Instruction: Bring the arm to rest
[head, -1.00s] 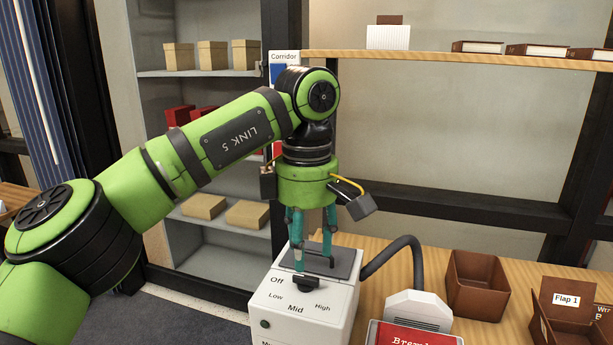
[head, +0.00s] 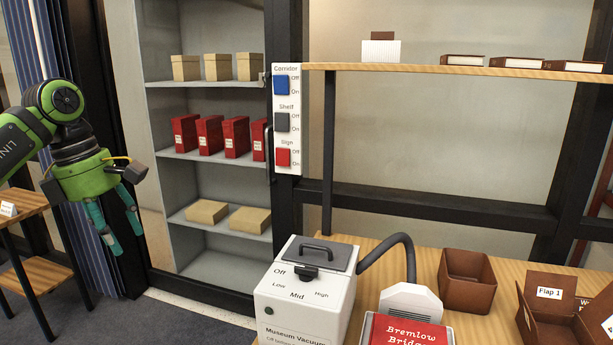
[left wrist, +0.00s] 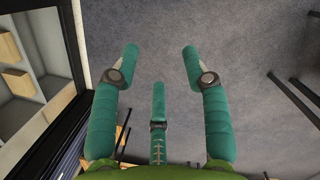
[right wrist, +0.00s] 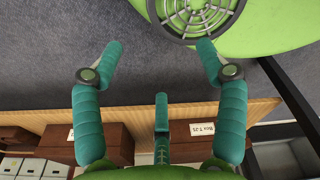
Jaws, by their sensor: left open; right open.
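My left gripper (head: 126,238) hangs at the left of the head view, in front of the blue striped curtain and left of the grey shelf unit. It is empty, and its fingers stand apart in the left wrist view (left wrist: 158,65), with grey floor beyond them. My right gripper is outside the head view. In the right wrist view its fingers (right wrist: 158,65) are spread with nothing between them. Part of my own green body shows at the top of that view.
A white museum vacuum (head: 305,300) with a dial stands on the wooden table, beside a red book (head: 412,333) and an open brown box (head: 467,281). A switch panel (head: 287,120) is on the post. A small wooden stand (head: 22,205) is at the far left.

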